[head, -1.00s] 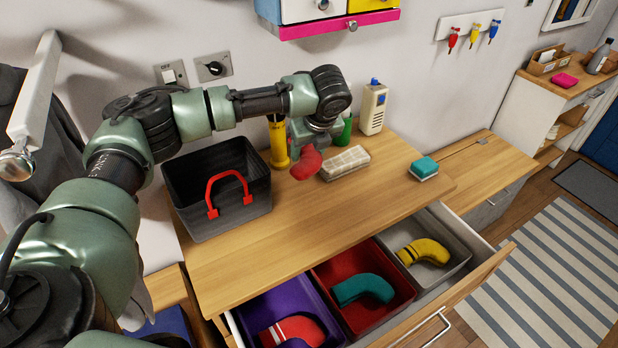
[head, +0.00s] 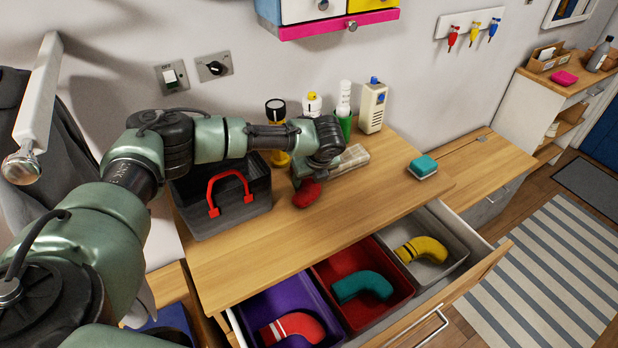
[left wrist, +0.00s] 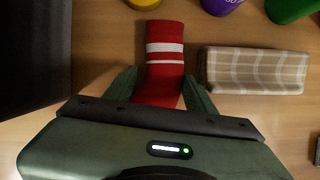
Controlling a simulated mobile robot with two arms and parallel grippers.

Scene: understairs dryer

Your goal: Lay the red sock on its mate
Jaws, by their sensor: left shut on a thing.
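My left gripper (left wrist: 160,86) is shut on a red sock (head: 307,194) above the wooden top; whether the sock touches the wood I cannot tell. In the left wrist view the sock (left wrist: 164,52) shows white stripes and lies between the two fingers. Another red sock with a white stripe (head: 299,326) lies bent in the purple bin (head: 260,301) in the open drawer. A teal sock (head: 362,284) lies in the red bin (head: 324,271), and a yellow sock (head: 424,249) in the grey bin (head: 456,247). My right gripper is not in view.
A black caddy with a red handle (head: 240,218) stands left of my gripper. A folded checked cloth (head: 352,157) lies behind it, with several bottles and a beige box (head: 372,107) at the wall. A teal sponge (head: 424,165) lies at right. The front of the wooden top (head: 340,225) is clear.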

